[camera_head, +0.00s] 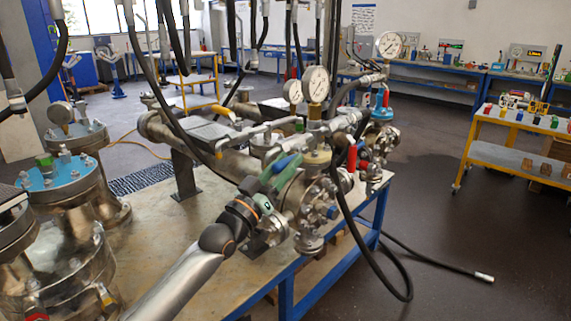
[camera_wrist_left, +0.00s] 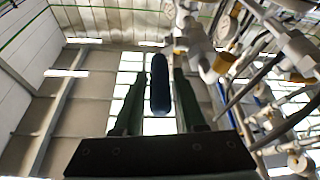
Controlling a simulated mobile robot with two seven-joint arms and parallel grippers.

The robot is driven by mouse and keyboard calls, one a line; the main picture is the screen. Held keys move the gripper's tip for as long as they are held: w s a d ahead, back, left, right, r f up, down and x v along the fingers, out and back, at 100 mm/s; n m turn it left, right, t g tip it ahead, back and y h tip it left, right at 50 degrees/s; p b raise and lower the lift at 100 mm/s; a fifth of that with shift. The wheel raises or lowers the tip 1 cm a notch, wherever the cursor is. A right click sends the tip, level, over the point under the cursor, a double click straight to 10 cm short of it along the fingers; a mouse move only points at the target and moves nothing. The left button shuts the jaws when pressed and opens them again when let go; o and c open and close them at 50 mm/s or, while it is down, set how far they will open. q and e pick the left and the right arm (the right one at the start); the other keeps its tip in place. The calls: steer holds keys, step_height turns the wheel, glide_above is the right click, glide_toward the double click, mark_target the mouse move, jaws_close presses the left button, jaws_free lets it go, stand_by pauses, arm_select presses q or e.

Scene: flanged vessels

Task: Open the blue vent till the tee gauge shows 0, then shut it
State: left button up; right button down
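The blue vent handle (camera_head: 288,162) is on the pipework at the middle of the bench, just below a brass fitting. In the left wrist view the blue handle (camera_wrist_left: 160,84) stands between my left gripper's two green fingers (camera_wrist_left: 158,100), with a narrow gap showing on each side. In the head view the left gripper (camera_head: 277,174) reaches the handle from the front left and partly hides it. A round white gauge (camera_head: 316,84) stands upright above the brass fitting, likely the tee gauge. Its needle is too small to read. My right gripper is out of view.
Other gauges stand behind (camera_head: 292,92) and at the back right (camera_head: 389,44). Red handles (camera_head: 352,158) sit close right of the vent. Black hoses hang around the pipework; one hose end (camera_head: 484,277) lies on the floor. Flanged vessels (camera_head: 70,185) crowd the left.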

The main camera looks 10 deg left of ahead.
arm_select(q)
jaws_close()
stand_by(1.1)
